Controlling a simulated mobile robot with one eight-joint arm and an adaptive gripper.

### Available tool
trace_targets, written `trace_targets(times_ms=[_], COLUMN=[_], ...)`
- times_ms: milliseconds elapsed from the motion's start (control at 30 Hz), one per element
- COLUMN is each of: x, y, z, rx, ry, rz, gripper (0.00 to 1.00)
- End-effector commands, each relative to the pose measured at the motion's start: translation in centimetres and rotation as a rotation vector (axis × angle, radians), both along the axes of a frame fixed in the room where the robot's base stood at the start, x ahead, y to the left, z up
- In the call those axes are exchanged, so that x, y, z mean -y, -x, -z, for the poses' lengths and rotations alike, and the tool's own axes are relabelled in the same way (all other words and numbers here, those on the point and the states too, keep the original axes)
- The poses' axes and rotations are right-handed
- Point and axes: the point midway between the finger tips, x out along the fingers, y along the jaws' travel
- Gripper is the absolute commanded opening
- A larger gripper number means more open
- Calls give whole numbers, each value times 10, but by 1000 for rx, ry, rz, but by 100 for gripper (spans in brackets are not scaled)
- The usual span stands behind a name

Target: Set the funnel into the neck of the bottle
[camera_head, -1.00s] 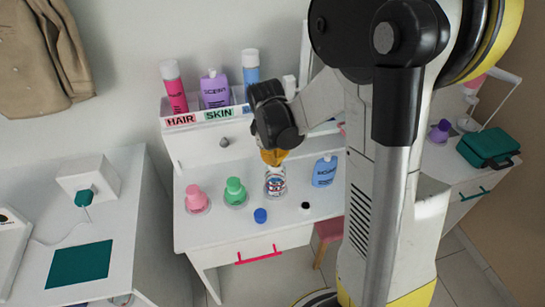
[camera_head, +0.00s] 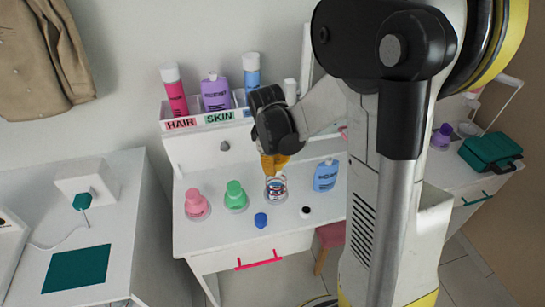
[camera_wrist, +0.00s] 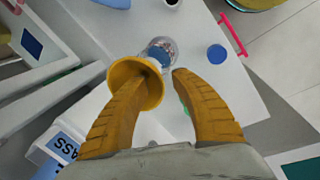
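The yellow funnel (camera_wrist: 118,72) shows in the wrist view with its wide mouth toward the camera. My gripper (camera_wrist: 160,76) straddles the funnel's side: one orange finger overlaps the inside of the mouth, the other is outside near the rim. A small gap seems to show beside the outer finger, so its contact is unclear. The clear bottle (camera_head: 276,190) stands upright on the white desk, directly below my gripper (camera_head: 273,163) in the head view. In the wrist view the bottle (camera_wrist: 163,50) is just beyond the funnel. The funnel's spout and the bottle's neck are hidden.
A pink bottle (camera_head: 196,203) and a green bottle (camera_head: 236,196) stand left of the clear bottle, a blue one (camera_head: 325,175) right. A shelf of tall bottles (camera_head: 215,95) is behind.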

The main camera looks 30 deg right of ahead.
Motion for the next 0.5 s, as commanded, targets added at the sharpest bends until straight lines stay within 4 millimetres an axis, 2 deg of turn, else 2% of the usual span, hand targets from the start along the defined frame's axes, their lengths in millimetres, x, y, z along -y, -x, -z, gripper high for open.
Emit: trace_targets(times_ms=[500], x=[-16], y=[15], z=[-97], rx=[0], ry=[0], rz=[-1], gripper=[31])
